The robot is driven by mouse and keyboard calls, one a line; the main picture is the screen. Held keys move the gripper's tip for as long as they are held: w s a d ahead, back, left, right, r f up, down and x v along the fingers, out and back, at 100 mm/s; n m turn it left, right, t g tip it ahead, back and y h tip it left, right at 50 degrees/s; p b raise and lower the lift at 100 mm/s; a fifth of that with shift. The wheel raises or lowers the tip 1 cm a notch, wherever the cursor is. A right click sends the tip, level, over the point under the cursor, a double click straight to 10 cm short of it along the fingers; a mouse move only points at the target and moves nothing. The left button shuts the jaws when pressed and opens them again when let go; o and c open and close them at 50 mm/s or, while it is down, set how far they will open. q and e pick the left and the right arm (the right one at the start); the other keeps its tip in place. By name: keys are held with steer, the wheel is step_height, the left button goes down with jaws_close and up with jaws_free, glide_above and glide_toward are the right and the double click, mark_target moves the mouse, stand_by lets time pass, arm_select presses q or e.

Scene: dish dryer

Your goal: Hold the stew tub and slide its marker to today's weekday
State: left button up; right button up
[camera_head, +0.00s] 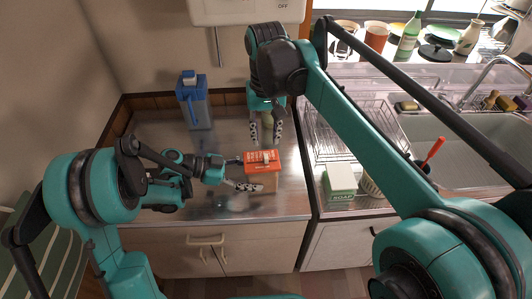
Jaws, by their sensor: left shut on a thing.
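The stew tub (264,181) stands on the metal counter and has an orange lid (258,168) with white print too small to read. A small pale piece, perhaps the marker, shows on the lid; its exact position is unclear. My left gripper (243,174) reaches in from the left, shut on the tub, with one finger at its near left side and the other by its far left edge. My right gripper (266,138) points down just behind the tub, its two speckled fingers apart, with no contact with the lid visible.
A blue jug (194,101) stands at the back left of the counter. A wire dish rack (345,128), a soap box (340,180) and the sink (455,150) are to the right. A pale greenish thing shows between my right fingers, unclear. The counter left of the tub is partly free.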

mark_target(266, 156)
step_height(266, 156, down, 8)
steer(key=shift+r, duration=0.2)
jaws_close()
